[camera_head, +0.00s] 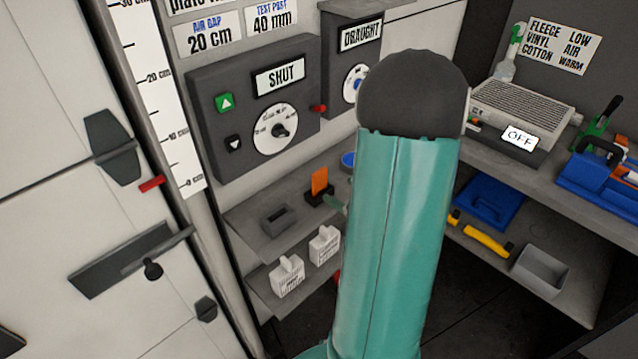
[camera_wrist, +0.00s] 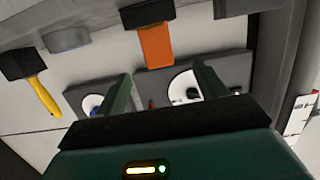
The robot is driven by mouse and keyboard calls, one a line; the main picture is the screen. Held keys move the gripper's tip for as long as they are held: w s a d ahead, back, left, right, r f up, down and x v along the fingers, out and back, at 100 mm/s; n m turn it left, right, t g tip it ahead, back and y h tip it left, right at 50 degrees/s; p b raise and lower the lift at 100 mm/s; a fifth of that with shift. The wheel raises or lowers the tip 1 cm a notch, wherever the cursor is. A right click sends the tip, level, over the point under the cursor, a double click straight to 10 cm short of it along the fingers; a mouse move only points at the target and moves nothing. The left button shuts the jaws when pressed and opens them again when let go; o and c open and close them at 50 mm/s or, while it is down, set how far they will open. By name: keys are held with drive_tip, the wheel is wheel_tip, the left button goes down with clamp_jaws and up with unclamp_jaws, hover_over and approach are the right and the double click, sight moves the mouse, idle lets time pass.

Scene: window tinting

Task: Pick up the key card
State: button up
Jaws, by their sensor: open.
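The key card is orange and stands upright in a small black holder (camera_head: 320,199) on the upper shelf. Its orange face (camera_head: 319,181) shows in the head view, below the control panel. In the wrist view, which is turned upside down, the card (camera_wrist: 156,46) hangs from its black holder (camera_wrist: 148,14). My gripper (camera_wrist: 163,72) is open and empty, with its two green fingers on either side of the card's free end in the picture. I cannot tell whether the card is between them in depth. In the head view my arm hides most of the gripper; a green finger part shows beside the holder.
A grey open box (camera_head: 279,220) sits left of the holder. The grey SHUT panel (camera_head: 253,107) is on the wall above. A heater marked OFF (camera_head: 522,110) and blue tool case (camera_head: 598,182) are at right.

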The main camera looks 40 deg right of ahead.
sight(322, 177)
drive_tip(key=w, duration=0.3)
drive_tip(key=w+f, duration=0.1)
drive_tip(key=w, duration=0.5)
drive_tip(key=shift+w+f, duration=0.25)
drive_tip(key=shift+f, duration=0.05)
drive_tip(key=c, duration=1.1)
drive_tip(key=shift+d+r, duration=0.1)
drive_tip(key=shift+r, duration=0.05)
